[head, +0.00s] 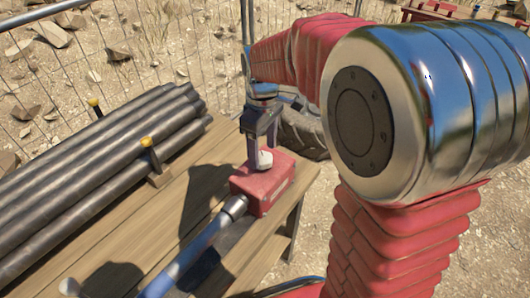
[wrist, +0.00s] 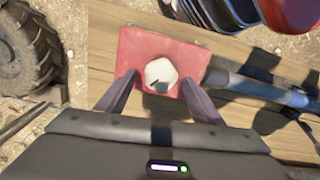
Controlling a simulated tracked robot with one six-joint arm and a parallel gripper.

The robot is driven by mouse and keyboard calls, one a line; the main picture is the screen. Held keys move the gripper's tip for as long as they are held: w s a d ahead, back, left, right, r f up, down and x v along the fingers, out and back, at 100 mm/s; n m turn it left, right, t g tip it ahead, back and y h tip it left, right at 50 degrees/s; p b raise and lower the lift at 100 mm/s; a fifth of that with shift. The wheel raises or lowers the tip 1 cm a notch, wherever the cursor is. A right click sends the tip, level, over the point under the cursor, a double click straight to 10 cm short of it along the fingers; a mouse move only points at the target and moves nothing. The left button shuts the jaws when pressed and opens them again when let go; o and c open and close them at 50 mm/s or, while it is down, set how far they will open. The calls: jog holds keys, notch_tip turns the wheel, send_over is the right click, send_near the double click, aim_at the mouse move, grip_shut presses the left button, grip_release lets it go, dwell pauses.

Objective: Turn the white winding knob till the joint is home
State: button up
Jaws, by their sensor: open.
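The white winding knob (wrist: 160,74) sits on top of a red box (wrist: 130,58) in the wrist view, with a short dark mark on its face. In the head view the knob (head: 264,158) shows just below my gripper (head: 262,140), on the red box (head: 262,183). In the wrist view my gripper (wrist: 158,92) is open, with one finger on either side of the knob's near edge. I cannot tell whether the fingers touch it. A blue-grey pipe (head: 190,258) runs into the box through a silver collar (head: 234,208). The inside of the joint is hidden.
The box stands near the end of a wooden bench (head: 130,220). A stack of dark pipes (head: 110,160) lies to the left, held by posts with yellow tops (head: 147,142). A tyre (head: 302,133) stands behind the bench. A wire fence (head: 100,40) runs behind.

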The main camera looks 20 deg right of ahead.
jog(key=shift+f, duration=0.9)
jog(key=c, duration=1)
jog(key=shift+d, duration=0.2)
jog(key=shift+c, duration=0.2)
jog(key=shift+a, duration=0.1)
